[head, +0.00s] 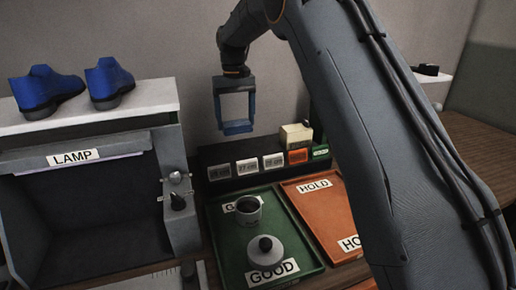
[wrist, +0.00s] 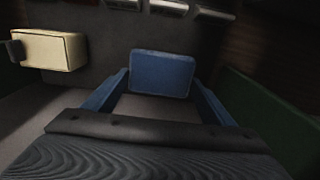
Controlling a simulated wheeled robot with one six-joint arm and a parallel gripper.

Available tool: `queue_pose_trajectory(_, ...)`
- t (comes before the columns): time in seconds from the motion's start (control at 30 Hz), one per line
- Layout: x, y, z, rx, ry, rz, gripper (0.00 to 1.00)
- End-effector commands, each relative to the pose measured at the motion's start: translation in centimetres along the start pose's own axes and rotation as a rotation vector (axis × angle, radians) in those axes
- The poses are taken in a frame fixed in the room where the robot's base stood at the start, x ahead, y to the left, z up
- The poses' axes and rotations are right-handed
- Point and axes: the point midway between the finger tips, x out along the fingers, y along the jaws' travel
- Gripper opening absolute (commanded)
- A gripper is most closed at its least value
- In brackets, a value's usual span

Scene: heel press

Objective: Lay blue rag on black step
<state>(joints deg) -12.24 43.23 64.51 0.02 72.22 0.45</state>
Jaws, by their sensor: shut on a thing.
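My gripper (head: 237,126) hangs jaws-down above the back of the bench, behind the card labels. It is shut on a small blue pad, which I take to be the blue rag (wrist: 161,74); in the wrist view it spans the gap between my blue fingertips. In the head view the rag is hard to tell from the blue fingers. The black step (head: 225,155) is a low dark ledge behind the trays, with cards along its front. The rag is above the step and looks apart from it.
A cream block (head: 296,136) stands at the step's right, also in the wrist view (wrist: 50,50). In front lie a green GOOD tray (head: 235,266) with a cup and lid, and an orange HOLD tray (head: 312,212). The LAMP box (head: 75,158) with blue shoes is left.

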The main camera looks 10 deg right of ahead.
Motion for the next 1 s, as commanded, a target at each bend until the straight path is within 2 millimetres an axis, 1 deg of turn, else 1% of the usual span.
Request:
queue_pose_trajectory(0.2, 3.7, 0.3, 0.1, 0.004, -0.004, 0.000, 0.56)
queue_pose_trajectory(0.3, 5.0, 0.5, 0.1, 0.006, -0.003, 0.000, 0.56)
queue_pose_trajectory(0.47, 6.1, 0.5, 0.1, 0.007, -0.002, 0.000, 0.56)
queue_pose_trajectory(0.7, 9.0, 0.5, 0.1, 0.006, -0.004, 0.000, 0.56)
queue_pose_trajectory(0.8, 9.5, 0.5, 0.1, 0.006, 0.000, 0.000, 0.56)
queue_pose_trajectory(1.0, 9.6, 0.4, 0.1, 0.006, -0.001, 0.000, 0.56)
